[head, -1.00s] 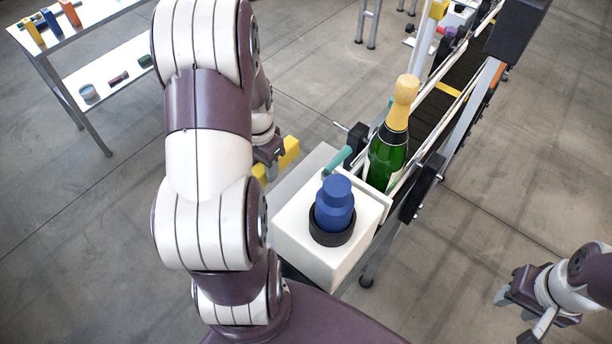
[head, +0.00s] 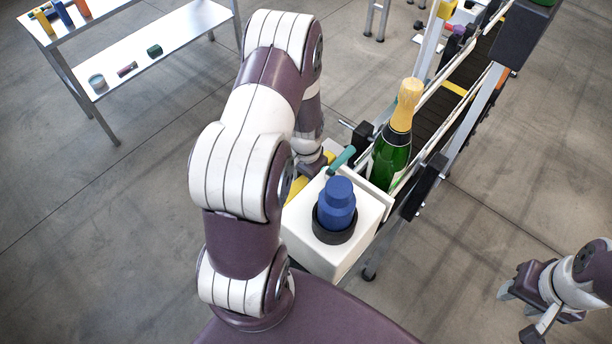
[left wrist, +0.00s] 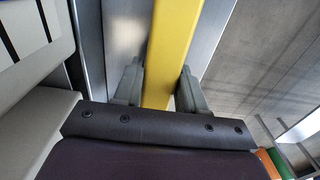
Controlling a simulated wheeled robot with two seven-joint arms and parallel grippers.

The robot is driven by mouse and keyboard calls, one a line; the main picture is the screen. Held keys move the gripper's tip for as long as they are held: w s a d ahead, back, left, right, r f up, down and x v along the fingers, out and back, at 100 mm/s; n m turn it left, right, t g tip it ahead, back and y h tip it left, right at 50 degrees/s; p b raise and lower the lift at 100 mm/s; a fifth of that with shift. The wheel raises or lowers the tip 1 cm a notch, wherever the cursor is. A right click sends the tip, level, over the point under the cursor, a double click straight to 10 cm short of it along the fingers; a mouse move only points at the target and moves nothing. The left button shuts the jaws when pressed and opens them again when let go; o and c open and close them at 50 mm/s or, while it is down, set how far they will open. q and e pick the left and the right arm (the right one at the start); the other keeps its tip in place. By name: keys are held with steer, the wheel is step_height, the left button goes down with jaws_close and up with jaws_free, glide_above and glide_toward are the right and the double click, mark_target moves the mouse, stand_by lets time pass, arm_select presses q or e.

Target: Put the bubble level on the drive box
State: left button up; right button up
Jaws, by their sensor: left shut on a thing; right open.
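The bubble level is a yellow bar (left wrist: 168,45), gripped between the grey fingers of my left gripper (left wrist: 160,88) in the left wrist view. In the head view, a yellow part of the level (head: 297,189) shows beside the white box, largely hidden by my left arm. Smooth grey metal shows behind the level in the left wrist view; contact between them cannot be told. A grey box top beside the white box, possibly the drive box, is mostly covered by my arm in the head view. My right gripper (head: 515,312) is open and empty at lower right.
The white box (head: 345,250) carries a blue stepped piece (head: 337,205) in a black ring. A green bottle (head: 391,155) with a gold top stands on the conveyor (head: 440,110). A teal handle (head: 341,160) sticks up near my left gripper. A shelf table (head: 165,45) stands at upper left.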

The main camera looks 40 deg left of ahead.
arm_select(q)
steer(key=o, duration=1.1)
steer(key=shift+o, duration=0.4)
steer(key=shift+r, duration=0.5)
step_height(320, 180, up, 11)
steer(key=b, duration=0.1)
steer(key=shift+r, duration=0.15)
